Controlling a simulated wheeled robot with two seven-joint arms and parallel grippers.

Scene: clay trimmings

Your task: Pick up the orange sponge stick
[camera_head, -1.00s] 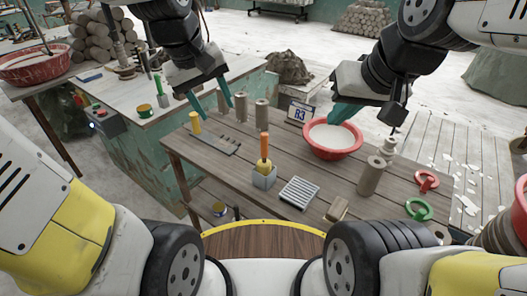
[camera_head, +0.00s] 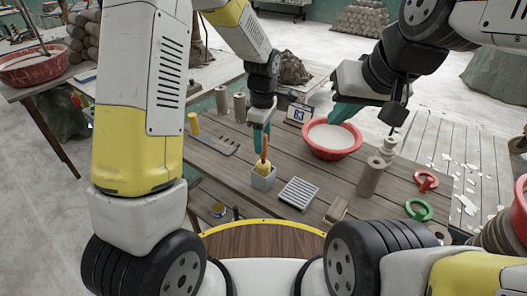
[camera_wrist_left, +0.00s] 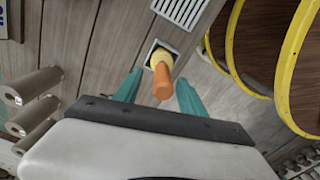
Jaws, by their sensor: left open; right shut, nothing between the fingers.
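The orange sponge stick (camera_head: 263,147) stands upright in a small grey square holder (camera_head: 263,181) on the wooden table, its yellow lower part inside the holder. In the left wrist view the orange end (camera_wrist_left: 162,82) points toward the camera, with the yellow part (camera_wrist_left: 160,58) and the holder's pale rim behind it. My left gripper (camera_head: 262,138) is above the holder, at the top of the stick. In the wrist view its teal fingers (camera_wrist_left: 157,90) are open on either side of the orange end. My right gripper (camera_head: 344,112) is shut and empty above the red bowl's rim.
A red bowl (camera_head: 331,140) of pale liquid stands right of the holder. A grey slatted block (camera_head: 299,193) lies close to the holder's right. Clay cylinders (camera_head: 371,176), a green ring (camera_head: 418,208) and a red ring (camera_head: 426,180) are farther right. A sign (camera_head: 298,113) stands behind.

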